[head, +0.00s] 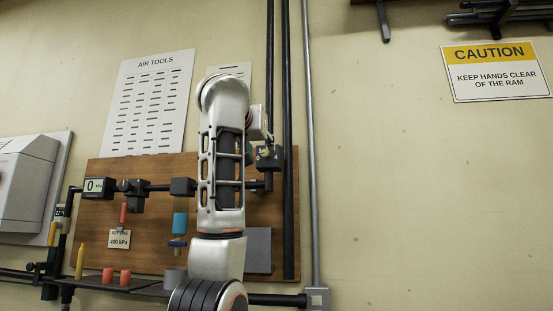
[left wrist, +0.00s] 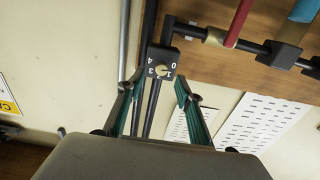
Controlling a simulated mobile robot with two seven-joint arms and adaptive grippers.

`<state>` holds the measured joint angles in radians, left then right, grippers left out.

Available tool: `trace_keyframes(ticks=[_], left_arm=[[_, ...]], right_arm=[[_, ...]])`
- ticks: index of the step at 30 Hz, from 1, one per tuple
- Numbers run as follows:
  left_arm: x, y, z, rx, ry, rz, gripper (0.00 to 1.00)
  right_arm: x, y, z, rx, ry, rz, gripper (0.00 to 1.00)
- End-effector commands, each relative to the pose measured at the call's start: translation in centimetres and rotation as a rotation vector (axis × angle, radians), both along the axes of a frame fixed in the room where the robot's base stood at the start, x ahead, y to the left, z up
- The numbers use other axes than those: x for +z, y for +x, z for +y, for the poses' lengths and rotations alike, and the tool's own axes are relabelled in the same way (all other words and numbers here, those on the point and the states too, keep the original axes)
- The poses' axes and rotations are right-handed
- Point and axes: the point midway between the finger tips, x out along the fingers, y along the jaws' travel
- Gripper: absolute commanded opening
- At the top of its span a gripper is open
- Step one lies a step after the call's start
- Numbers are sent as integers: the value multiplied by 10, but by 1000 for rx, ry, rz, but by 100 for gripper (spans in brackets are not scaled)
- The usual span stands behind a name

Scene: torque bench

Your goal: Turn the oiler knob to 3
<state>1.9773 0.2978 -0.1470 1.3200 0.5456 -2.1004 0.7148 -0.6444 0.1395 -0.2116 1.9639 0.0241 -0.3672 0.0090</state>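The oiler knob (left wrist: 164,71) is a small pale knob on a black block (left wrist: 161,61) with a numbered face, on which digits such as 0, 3 and 4 show. The number it points at is too small to tell. In the head view the block (head: 268,159) sits at the right of the pipe run, just right of my left arm. My left gripper (left wrist: 160,82) is open, its two green-sided fingers apart on either side of the knob in the picture. Contact cannot be told. In the head view my arm mostly hides this gripper. My right gripper is in neither view.
A wooden board (head: 140,218) carries black pipes, a gauge (head: 97,188) reading 0 and a blue-filled bowl (head: 180,222). A shelf (head: 125,285) with red and yellow items lies below. Vertical pipes (head: 309,150) run beside the block.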

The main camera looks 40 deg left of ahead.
Motion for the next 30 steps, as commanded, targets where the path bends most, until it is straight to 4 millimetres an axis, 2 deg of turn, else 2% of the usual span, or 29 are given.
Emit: trace_keyframes(ticks=[4, 13, 18, 29, 30], left_arm=[[6, 1, 8, 6, -5, -4, 35], [6, 41, 29, 7, -3, -2, 35], [6, 57, 37, 5, -4, -3, 35], [4, 63, 39, 3, -3, -4, 35], [4, 63, 39, 3, -3, -4, 28]], right_arm=[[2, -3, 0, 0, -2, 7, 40], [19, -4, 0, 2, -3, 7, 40], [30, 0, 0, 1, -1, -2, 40], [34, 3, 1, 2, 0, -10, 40], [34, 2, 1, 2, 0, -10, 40]])
